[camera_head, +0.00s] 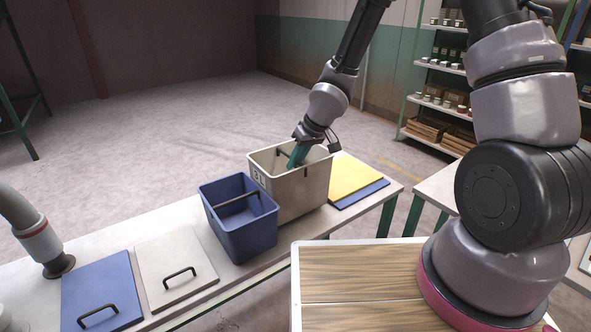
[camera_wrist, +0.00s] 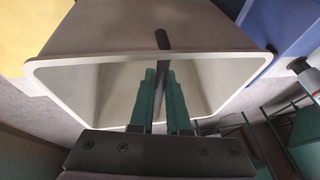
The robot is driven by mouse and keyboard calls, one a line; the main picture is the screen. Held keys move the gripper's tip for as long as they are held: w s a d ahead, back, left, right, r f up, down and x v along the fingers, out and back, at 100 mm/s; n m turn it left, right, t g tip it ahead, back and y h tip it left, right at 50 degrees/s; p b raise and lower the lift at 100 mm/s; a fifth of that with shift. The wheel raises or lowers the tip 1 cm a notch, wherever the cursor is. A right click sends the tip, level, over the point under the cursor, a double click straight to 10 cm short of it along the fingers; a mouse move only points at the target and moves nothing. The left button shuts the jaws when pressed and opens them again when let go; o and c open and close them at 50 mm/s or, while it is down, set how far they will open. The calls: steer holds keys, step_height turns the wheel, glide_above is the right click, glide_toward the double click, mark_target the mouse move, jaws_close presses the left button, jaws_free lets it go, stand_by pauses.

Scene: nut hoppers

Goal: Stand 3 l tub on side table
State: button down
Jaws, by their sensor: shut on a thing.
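The pale grey-white 3 l tub (camera_head: 304,194), with "3L" on its left face, is in the middle of the head view, over the long white table (camera_head: 180,219). It is upright. Whether its base touches the table is hard to tell. My gripper (camera_head: 296,158) reaches down into its open top with teal fingers. In the wrist view my gripper (camera_wrist: 166,98) is shut on the tub's black handle bar (camera_wrist: 161,40), and the tub's rim (camera_wrist: 105,60) fills much of the picture. Another white table (camera_head: 437,188) with green legs stands at the right; I cannot tell which is the side table.
A blue tub (camera_head: 248,236) with a black bar stands close at the left. Yellow (camera_head: 352,174) and blue (camera_head: 366,194) flat pieces lie at the right. White (camera_head: 172,262) and blue (camera_head: 100,287) lids with handles lie front left. Shelves (camera_head: 436,98) stand behind.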

step_height(320, 180, down, 3)
steer(key=shift+r, duration=0.15)
steer(key=c, duration=0.9)
jaws_free()
steer(key=shift+v, duration=6)
